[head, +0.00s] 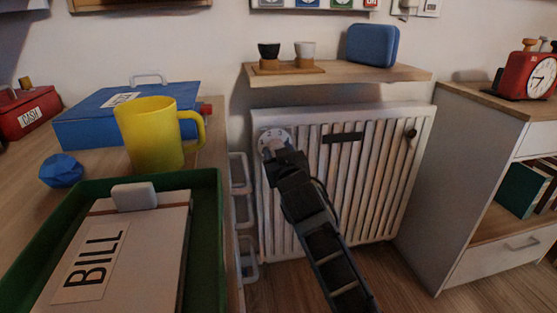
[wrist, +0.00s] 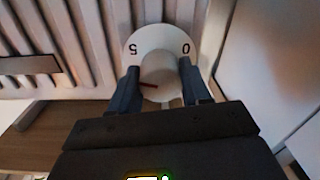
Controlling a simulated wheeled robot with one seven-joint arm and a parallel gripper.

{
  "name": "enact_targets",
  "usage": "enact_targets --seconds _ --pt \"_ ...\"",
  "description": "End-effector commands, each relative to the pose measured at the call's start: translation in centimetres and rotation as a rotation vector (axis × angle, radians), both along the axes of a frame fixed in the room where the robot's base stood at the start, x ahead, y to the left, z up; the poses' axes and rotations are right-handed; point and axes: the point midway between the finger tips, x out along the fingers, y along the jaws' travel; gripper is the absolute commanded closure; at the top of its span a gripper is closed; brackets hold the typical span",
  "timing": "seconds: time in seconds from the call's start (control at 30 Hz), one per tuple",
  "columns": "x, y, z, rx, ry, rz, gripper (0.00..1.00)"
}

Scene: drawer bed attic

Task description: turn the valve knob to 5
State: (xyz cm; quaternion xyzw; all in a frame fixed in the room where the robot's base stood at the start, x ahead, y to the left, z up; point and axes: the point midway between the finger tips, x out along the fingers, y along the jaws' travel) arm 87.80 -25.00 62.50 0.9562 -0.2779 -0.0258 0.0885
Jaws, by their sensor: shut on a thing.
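The valve knob's pale round dial (head: 270,136) is at the upper left corner of the white radiator in the head view. In the wrist view the dial (wrist: 150,38) shows upside-down figures, a 5 at upper left and a 0 at upper right. The light knob (wrist: 161,72) in its middle has a dark red mark pointing left in that view, below the 5. My gripper (wrist: 161,82) is shut on the knob, one dark finger on each side. In the head view my gripper (head: 279,154) covers the knob and the lower dial. The dial's other figures are mostly hidden.
The white ribbed radiator (head: 382,180) stands under a wooden shelf (head: 345,75) with two cups and a blue case. A desk with a green tray (head: 212,240) and a yellow mug (head: 150,140) is on the left. A cabinet (head: 440,150) stands close on the right.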

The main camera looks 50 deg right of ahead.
Motion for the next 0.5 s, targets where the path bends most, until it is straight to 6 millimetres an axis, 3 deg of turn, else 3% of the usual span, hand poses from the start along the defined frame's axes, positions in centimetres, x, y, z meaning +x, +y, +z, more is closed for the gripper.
enact_targets --seconds 0.5 --pt "-0.02 -0.05 -0.38 0.206 -0.132 -0.002 0.83"
